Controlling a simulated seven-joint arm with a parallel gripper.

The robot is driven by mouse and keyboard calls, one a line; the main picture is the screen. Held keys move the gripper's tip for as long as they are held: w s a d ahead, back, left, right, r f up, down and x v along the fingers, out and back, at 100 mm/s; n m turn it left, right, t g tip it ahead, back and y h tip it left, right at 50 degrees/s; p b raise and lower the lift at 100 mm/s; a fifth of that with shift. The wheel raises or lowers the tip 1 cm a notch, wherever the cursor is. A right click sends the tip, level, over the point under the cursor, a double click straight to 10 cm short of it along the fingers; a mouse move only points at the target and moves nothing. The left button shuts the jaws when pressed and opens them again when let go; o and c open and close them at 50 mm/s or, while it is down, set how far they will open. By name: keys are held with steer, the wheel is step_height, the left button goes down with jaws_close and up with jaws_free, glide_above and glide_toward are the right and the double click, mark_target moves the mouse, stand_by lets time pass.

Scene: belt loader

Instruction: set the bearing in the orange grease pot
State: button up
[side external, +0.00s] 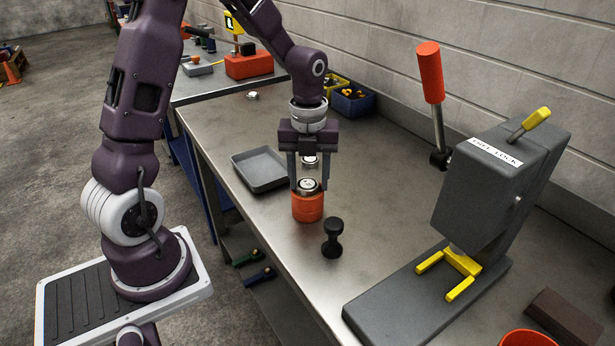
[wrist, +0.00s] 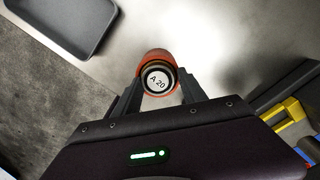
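The orange grease pot (side external: 307,208) stands upright on the bench directly under my gripper. Its orange rim also shows in the wrist view (wrist: 153,54), mostly covered by the bearing. The bearing (side external: 308,185) is a round silver piece with a dark edge, at the pot's mouth. How deep the bearing sits in the pot is hidden.
A grey tray (side external: 262,169) lies left of the pot. A small black knobbed tool (side external: 332,238) stands close at its front right. A grey press (side external: 490,190) with a red-handled lever and yellow fork stands at right. Another silver round piece (side external: 310,160) shows between my fingers.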

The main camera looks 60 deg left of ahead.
mark_target(307, 183)
steer(key=shift+s+a+f, duration=0.1)
steer(key=shift+s+f, duration=0.05)
steer(key=shift+s, duration=0.1)
step_height(307, 183, up, 12)
steer(key=s+d+r+n+t, duration=0.2)
steer(key=s+d+n, duration=0.3)
steer(key=s+n, duration=0.4)
steer(key=s+d+r+n+t, duration=0.2)
steer(key=s+n, duration=0.7)
steer(key=n, duration=0.7)
steer(key=d+t, duration=0.1)
steer(key=d, duration=0.1)
steer(key=shift+d, duration=0.4)
